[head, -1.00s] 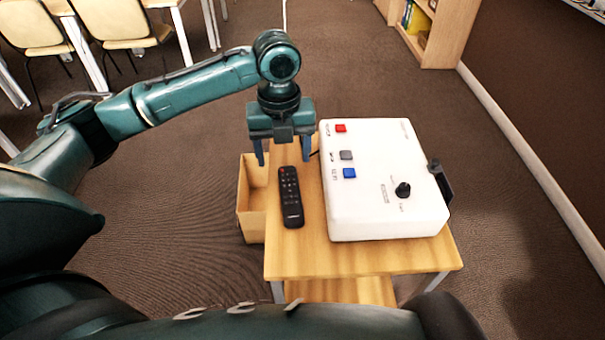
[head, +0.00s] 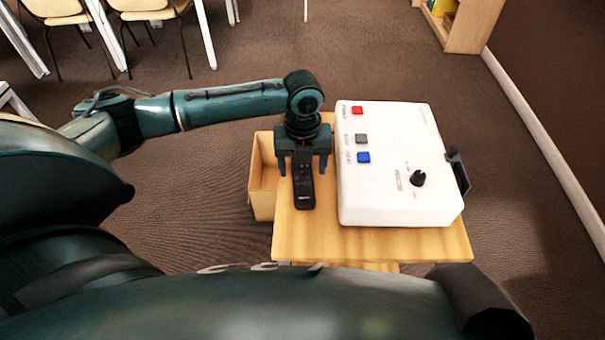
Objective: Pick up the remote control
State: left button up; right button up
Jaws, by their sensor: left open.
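The black remote control (head: 304,193) lies on the left part of the small wooden table (head: 370,241), left of a white control box. My left gripper (head: 303,170) points down over the remote control, its two blue fingers apart, one on each side of it. The gripper and wrist hide the far part of the remote control. I cannot tell whether the fingers touch it. My right gripper is not in view.
The white box (head: 390,190) with red, grey and blue buttons and a black knob (head: 418,178) stands close on the right. An open wooden bin (head: 262,185) stands left of the table. Chairs (head: 62,15) and a bookshelf (head: 475,28) are farther back.

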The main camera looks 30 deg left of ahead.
pick_arm(q)
jog(key=shift+f, duration=0.75)
jog(key=shift+c, duration=0.4)
jog(key=c, duration=1)
